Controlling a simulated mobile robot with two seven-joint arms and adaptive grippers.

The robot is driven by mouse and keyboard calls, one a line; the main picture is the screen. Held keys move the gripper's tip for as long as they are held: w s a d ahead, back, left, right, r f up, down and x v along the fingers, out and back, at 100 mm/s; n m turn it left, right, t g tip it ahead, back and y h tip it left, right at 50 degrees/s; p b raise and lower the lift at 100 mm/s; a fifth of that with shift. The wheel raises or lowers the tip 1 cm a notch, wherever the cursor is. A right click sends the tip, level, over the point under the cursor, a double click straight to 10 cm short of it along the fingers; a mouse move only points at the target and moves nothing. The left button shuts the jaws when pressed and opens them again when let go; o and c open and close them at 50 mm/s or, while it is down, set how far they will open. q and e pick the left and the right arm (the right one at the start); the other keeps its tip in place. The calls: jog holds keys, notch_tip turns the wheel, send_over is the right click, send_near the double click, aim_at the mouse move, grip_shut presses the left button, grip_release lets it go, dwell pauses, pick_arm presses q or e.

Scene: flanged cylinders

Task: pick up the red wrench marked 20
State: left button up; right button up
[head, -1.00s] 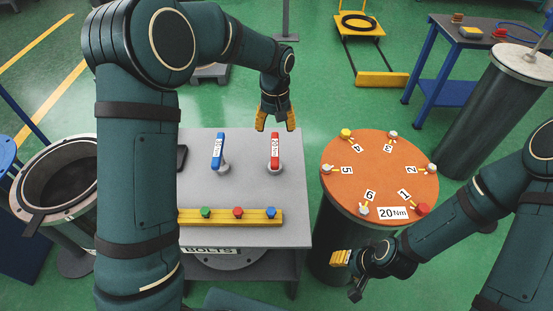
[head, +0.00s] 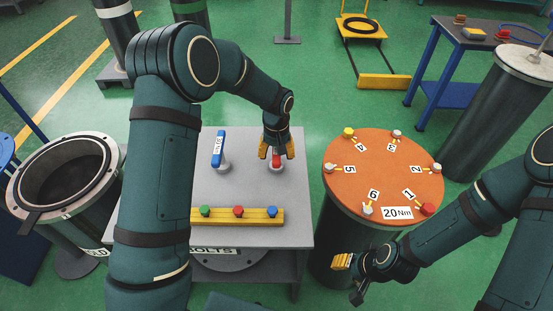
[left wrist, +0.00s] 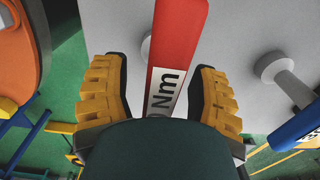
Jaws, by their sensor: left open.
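The red wrench (head: 276,161) stands on a small round holder on the grey table, mostly hidden behind my left gripper in the head view. In the left wrist view the red wrench (left wrist: 178,50) runs between the open fingers, with a white label reading "Nm"; its number is hidden. My left gripper (head: 276,153) is open around the wrench, and in the left wrist view (left wrist: 158,95) a gap shows on both sides of it. The blue wrench (head: 218,148) stands to its left. My right gripper (head: 343,262) is low in front of the orange round table; its jaw opening is unclear.
A yellow rail (head: 260,216) with green, red and blue bolts lies along the grey table's front. The orange round table (head: 385,165) at right carries numbered bolts and a "20Nm" sign. An open flanged cylinder (head: 106,150) stands at left.

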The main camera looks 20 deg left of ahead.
pick_arm(q)
grip_shut()
jog(key=shift+r, duration=0.1)
notch_tip(320, 180, up, 10)
jog(key=shift+f+p, duration=0.1)
jog(key=shift+p, duration=0.9)
